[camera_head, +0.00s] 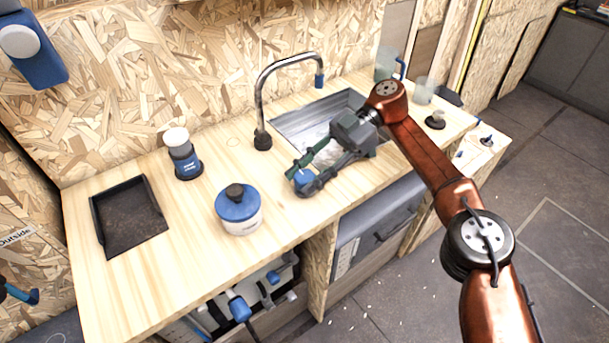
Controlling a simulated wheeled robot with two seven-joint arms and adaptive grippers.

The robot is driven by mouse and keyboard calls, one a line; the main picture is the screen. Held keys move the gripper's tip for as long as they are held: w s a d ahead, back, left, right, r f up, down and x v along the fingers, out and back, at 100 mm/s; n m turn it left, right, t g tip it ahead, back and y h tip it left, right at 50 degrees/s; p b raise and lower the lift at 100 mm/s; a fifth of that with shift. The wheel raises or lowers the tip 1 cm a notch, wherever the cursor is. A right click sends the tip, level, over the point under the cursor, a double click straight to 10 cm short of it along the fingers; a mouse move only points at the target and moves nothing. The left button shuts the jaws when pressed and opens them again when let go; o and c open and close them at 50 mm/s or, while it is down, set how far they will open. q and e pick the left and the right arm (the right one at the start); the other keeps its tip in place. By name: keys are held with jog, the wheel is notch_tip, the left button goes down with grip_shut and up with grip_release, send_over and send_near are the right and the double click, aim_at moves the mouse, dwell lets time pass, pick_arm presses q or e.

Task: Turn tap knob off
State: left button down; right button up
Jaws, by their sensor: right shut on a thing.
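The chrome tap (262,98) has a dark base, a curved spout and a blue tip, and stands behind the sink (292,124). My right gripper (301,176) reaches in from the right over the sink's front edge. Its fingers are shut on a small blue knob (303,178) on the counter's front side, mostly covered by the fingers. I cannot tell how far the knob is turned. My left gripper is not in view.
Clear cups (424,90) stand at the right. Blue-handled fittings (240,308) show under the counter.

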jog(key=shift+s+a+f, duration=0.1)
jog(key=shift+f, duration=0.1)
jog(key=o, duration=1.2)
jog(key=shift+r, duration=0.15)
jog(key=shift+c, duration=0.2)
